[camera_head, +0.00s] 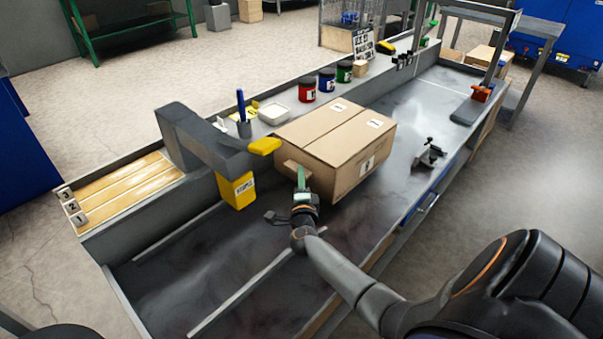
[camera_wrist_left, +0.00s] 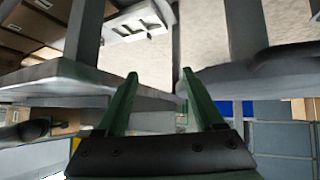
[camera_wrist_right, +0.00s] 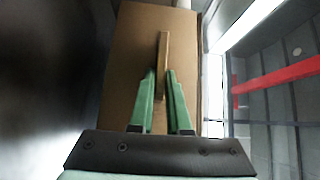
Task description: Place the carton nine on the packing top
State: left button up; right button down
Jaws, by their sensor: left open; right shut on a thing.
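A large closed cardboard carton (camera_head: 350,142) with white labels sits over the middle of the long dark grey bench top (camera_head: 250,255); its number is too small to read. A thin tan tab (camera_wrist_right: 163,65) stands out from the carton's near face. My right gripper (camera_head: 301,185) is shut on this tab, its green fingers on either side in the right wrist view (camera_wrist_right: 162,90). I cannot tell whether the carton's underside touches the bench. My left gripper (camera_wrist_left: 158,90) is open and empty in the left wrist view, and out of the head view.
A grey arm-like fixture with a yellow tip (camera_head: 263,146) reaches close to the carton's left side. Red (camera_head: 307,89), blue (camera_head: 327,80) and green (camera_head: 345,71) jars line the back ledge. A small metal tool (camera_head: 428,154) stands right of the carton. The bench's near left is mostly clear.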

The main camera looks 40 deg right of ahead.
jog(key=shift+w+d+f, duration=0.15)
jog(key=shift+d, duration=0.05)
notch_tip(320, 180, down, 3)
jog(key=shift+w+f+b, duration=0.1)
jog(key=shift+f+b, duration=0.05)
jog(key=shift+b, duration=1.05)
jog(key=c, duration=1.3)
grip_release()
jog(key=shift+f, duration=0.1)
jog(key=shift+c, duration=0.2)
jog(key=o, duration=0.5)
jog(key=shift+c, duration=0.2)
jog(key=p+v, duration=0.2)
jog(key=v, duration=0.9)
jog(key=shift+p, duration=0.4)
jog(key=shift+s+a, duration=0.4)
jog(key=shift+s, duration=0.05)
